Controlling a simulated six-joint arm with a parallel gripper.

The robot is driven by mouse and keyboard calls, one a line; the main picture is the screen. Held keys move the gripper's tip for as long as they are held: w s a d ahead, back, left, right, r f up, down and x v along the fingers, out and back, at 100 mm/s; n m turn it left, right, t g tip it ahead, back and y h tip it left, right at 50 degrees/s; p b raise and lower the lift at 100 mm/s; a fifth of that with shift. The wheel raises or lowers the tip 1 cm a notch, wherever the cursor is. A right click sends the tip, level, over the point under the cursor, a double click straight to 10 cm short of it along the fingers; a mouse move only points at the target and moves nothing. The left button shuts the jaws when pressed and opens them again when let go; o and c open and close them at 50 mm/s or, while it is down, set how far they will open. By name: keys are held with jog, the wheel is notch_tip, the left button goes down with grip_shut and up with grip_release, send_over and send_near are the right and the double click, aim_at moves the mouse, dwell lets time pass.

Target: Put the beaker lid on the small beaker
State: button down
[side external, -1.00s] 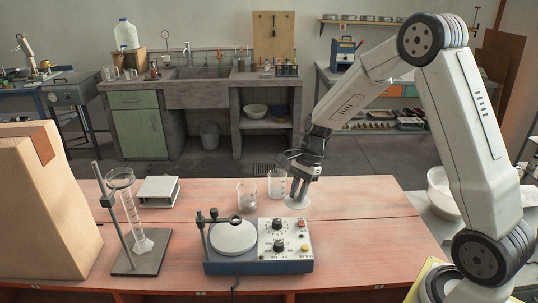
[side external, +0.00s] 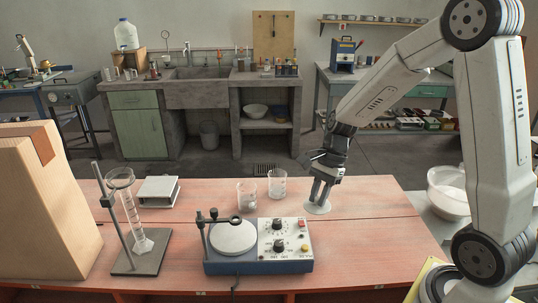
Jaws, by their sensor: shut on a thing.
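My gripper (side external: 321,200) points down at the right of the beakers, shut on the beaker lid. The beaker lid (side external: 316,210) is a pale, thin disc at the fingertips, low over the bench; I cannot tell whether it touches the surface. Two clear glass beakers stand upright on the bench to its left: a front beaker (side external: 247,194) and a back beaker (side external: 277,184). They look close in size, and I cannot tell surely which is the small one. Both look open at the top, and the lid is apart from both.
A hotplate stirrer (side external: 285,264) with a round plate stands in front of the beakers. A stand with a glass cylinder (side external: 124,205), a white binder-like block (side external: 158,190) and a cardboard box (side external: 45,215) are at left. The red bench (side external: 375,200) is clear to the right.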

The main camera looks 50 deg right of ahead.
jog(key=shift+r, duration=0.15)
dwell(0.3)
jog(key=shift+r, duration=1.35)
jog(key=shift+w, duration=0.15)
jog(key=w+d+f+m, duration=0.1)
jog(key=w+d+m, duration=0.1)
jog(key=w, duration=0.4)
jog(key=w+d+f+m+t, duration=0.1)
jog(key=w+d+m, duration=0.1)
jog(key=w+d, duration=0.2)
jog(key=w+d+f+m+t, duration=0.1)
jog(key=w+d+m, duration=0.1)
jog(key=w, duration=0.8)
jog(key=shift+w+d+f+h, duration=0.3)
jog(key=shift+d+f, duration=0.1)
jog(key=shift+d, duration=0.2)
jog(key=shift+f, duration=0.15)
jog(key=shift+f, duration=1.35)
jog(key=shift+f, duration=0.5)
